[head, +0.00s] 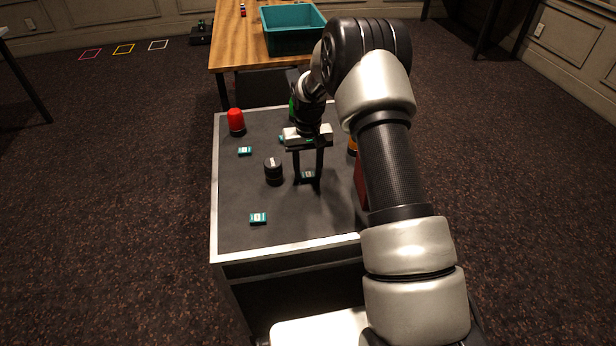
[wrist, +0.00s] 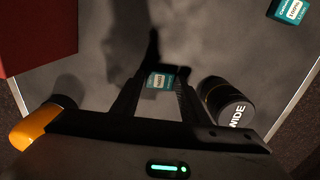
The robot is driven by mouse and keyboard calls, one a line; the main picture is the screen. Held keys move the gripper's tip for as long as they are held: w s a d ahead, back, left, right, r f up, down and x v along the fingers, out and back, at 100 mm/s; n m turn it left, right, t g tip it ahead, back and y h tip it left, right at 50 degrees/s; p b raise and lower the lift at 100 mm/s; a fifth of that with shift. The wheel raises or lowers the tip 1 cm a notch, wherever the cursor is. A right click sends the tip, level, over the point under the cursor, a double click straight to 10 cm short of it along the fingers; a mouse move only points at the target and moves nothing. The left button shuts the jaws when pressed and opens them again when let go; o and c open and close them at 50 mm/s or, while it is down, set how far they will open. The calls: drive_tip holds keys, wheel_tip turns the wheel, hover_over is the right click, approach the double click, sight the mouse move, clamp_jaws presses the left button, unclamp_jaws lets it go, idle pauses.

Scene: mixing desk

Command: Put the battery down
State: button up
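My gripper (head: 308,178) reaches down over the grey desk top (head: 236,190), with its fingers pointing at the surface. Between its fingertips is a small teal battery with a pale label (head: 308,174). In the wrist view the battery (wrist: 160,82) fills the gap between the fingertips (wrist: 163,77), and the fingers look closed on its sides. The fingertips are low, near the desk; I cannot tell whether the battery touches it. Other teal blocks of like look lie on the desk: one at the front (head: 258,218), one farther back (head: 245,151) and one partly hidden behind my gripper (head: 281,139).
A black lens marked WIDE (wrist: 228,105) stands close beside my gripper; it also shows in the head view (head: 273,171). A red cup-shaped object (head: 236,121) stands at the back left. A red box (wrist: 35,35) and an orange object (wrist: 36,126) are on the other side. The front left is mostly clear.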

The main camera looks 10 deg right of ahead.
sight(308, 175)
drive_tip(key=c, duration=0.7)
wheel_tip(308, 175, up, 10)
drive_tip(key=p, duration=0.2)
drive_tip(key=s+r, duration=1.2)
drive_tip(key=s, duration=0.4)
drive_tip(key=r+p, duration=0.3)
drive_tip(key=p, duration=0.4)
drive_tip(key=r+p, duration=0.4)
drive_tip(key=p, duration=0.3)
drive_tip(key=s+r+p, duration=0.1)
drive_tip(key=r+p, duration=0.3)
drive_tip(key=p, duration=0.3)
drive_tip(key=shift+s+p, duration=0.1)
drive_tip(key=shift+p, duration=0.25)
